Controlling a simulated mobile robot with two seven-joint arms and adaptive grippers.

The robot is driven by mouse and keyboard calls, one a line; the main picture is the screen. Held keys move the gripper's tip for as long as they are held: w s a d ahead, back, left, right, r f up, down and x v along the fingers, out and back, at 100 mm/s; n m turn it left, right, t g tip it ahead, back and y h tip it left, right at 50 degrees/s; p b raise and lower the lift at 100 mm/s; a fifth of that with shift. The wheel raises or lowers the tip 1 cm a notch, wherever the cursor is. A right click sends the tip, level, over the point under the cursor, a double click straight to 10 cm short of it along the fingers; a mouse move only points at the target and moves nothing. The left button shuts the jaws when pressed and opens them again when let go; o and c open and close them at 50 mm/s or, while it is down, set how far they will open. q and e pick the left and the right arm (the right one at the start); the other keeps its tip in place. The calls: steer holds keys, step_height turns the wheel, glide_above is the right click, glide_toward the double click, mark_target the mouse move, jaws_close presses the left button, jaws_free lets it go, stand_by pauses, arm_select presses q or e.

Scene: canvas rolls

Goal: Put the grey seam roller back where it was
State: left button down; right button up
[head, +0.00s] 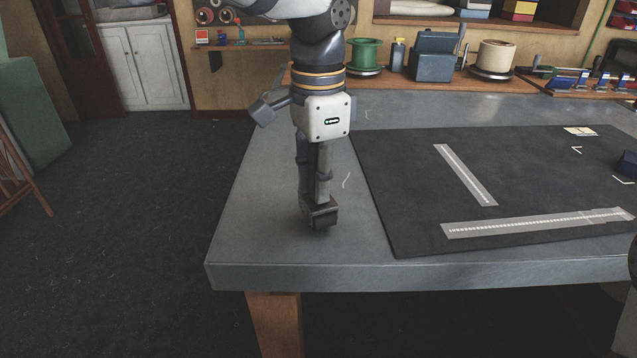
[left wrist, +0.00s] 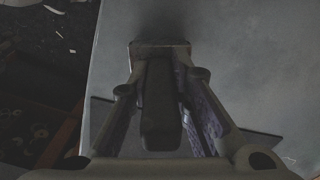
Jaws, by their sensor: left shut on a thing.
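My left gripper (head: 319,204) points straight down over the left part of the grey table, left of the dark mat. It is shut on a dark grey, long piece, which looks like the grey seam roller (left wrist: 160,105). In the left wrist view the roller lies between the two fingers (left wrist: 160,62). In the head view the fingers hide most of it. I cannot tell whether it touches the tabletop. My right gripper is not in view.
The dark mat (head: 405,190) bears two pale ruler strips (head: 465,173), white corner marks and a dark blue block (head: 628,165) at right. A green spool (head: 366,54), a blue-grey box (head: 433,57) and a cream spool (head: 495,57) stand behind. The table's front left (head: 255,240) is bare.

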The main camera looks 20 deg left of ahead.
arm_select(q)
steer(key=shift+f, duration=0.4)
steer(key=shift+s+f, duration=0.15)
steer(key=shift+f, duration=0.6)
steer(key=c, duration=1.5)
jaws_free()
steer(key=shift+f, duration=0.15)
step_height(320, 180, up, 14)
steer(key=shift+f, duration=0.1)
